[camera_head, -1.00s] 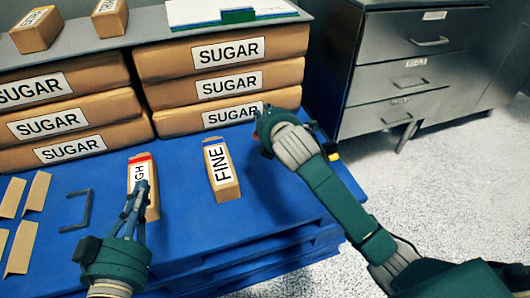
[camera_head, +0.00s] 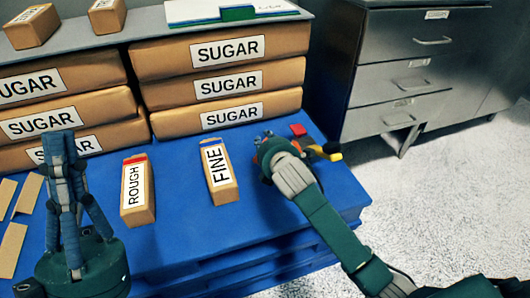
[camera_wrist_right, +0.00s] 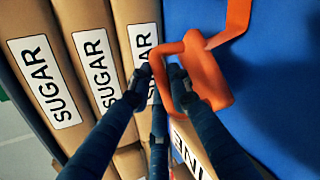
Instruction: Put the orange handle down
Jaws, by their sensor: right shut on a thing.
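The orange handle (camera_wrist_right: 215,75) is a looped frame in the right wrist view, with a bent strip running to the top. My right gripper (camera_wrist_right: 160,85) is shut on it at the loop's near side. In the head view the right gripper (camera_head: 270,145) hangs over the right part of the blue table, and a small red-orange piece (camera_head: 298,130) shows just beyond it. Most of the handle is hidden there, so I cannot tell whether it touches the table. My left gripper (camera_head: 62,138) points up at the left, its fingers together with nothing visible between them.
The FINE box (camera_head: 218,172) and ROUGH box (camera_head: 137,190) stand on the blue table (camera_head: 185,240). Stacked SUGAR packs (camera_head: 225,85) line the back. Flat tan pieces (camera_head: 12,250) lie at the left. A grey drawer cabinet (camera_head: 400,80) stands beyond the right side.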

